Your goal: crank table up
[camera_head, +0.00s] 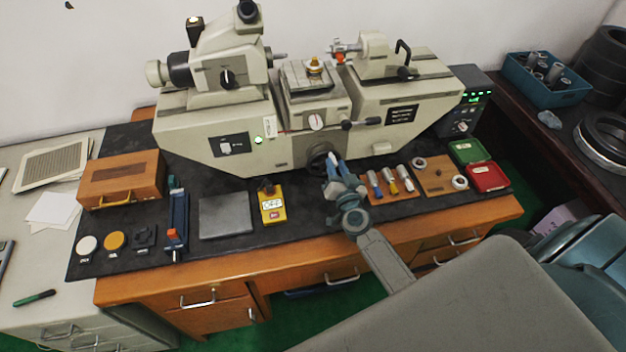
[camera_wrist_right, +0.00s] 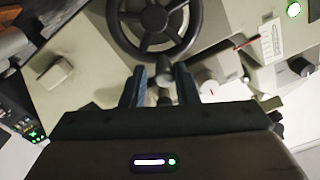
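The measuring machine (camera_head: 190,120) stands at the back of the bench, with its small table (camera_head: 296,76) in the middle bearing a brass part (camera_head: 314,66). The dark handwheel (camera_head: 317,163) sits low on the machine's front, partly hidden by my right gripper (camera_head: 334,160). In the right wrist view the spoked handwheel (camera_wrist_right: 118,28) is at the top centre. Its crank knob (camera_wrist_right: 164,88) shows between the two blue fingers of my right gripper (camera_wrist_right: 165,88). The fingers are apart, with gaps beside the knob. My left gripper is out of view.
A white scale with a red pointer (camera_head: 269,125) is on the machine's front. A lever (camera_head: 360,124) sticks out right of the wheel. On the black mat are a yellow gauge box (camera_head: 273,206), a grey plate (camera_head: 225,215), a wooden case (camera_head: 120,180) and a red tray (camera_head: 487,177).

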